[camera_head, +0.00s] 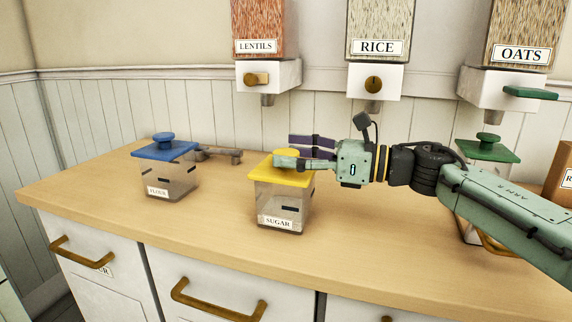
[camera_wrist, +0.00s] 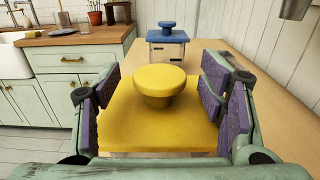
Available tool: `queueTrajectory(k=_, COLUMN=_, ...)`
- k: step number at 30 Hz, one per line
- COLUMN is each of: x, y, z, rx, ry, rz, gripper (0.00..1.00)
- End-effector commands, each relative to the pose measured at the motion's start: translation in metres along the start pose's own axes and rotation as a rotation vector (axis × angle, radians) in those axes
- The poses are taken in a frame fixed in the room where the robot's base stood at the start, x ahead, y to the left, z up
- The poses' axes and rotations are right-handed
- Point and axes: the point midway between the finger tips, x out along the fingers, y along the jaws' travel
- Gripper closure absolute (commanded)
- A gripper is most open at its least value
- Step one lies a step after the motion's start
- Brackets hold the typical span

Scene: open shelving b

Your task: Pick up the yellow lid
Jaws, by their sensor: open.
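The yellow lid (camera_head: 282,172) sits on the clear sugar canister (camera_head: 284,206) on the wooden counter. In the wrist view the lid (camera_wrist: 157,124) fills the middle, with its round knob (camera_wrist: 160,78) on top. My gripper (camera_head: 290,153) is at the lid's knob, coming from the right. In the wrist view my gripper (camera_wrist: 158,98) is open, with a purple-padded finger on each side of the knob and visible gaps on both sides. The near finger partly hides the knob in the head view.
A green-lidded canister (camera_head: 488,150) is partly behind my arm. Dispensers for lentils, rice (camera_head: 376,80) and oats hang above. The counter front (camera_head: 100,215) is clear.

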Motion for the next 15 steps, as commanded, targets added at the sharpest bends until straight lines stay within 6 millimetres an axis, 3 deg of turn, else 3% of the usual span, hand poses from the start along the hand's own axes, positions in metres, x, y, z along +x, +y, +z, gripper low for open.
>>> queueTrajectory(k=6, x=0.0011, y=-0.0001, z=-0.0003, rx=-0.001, ry=0.0, rz=-0.001, gripper=0.36)
queueTrajectory(k=15, x=0.0009, y=0.0, z=-0.0002, rx=-0.001, ry=0.0, rz=0.0, gripper=0.55)
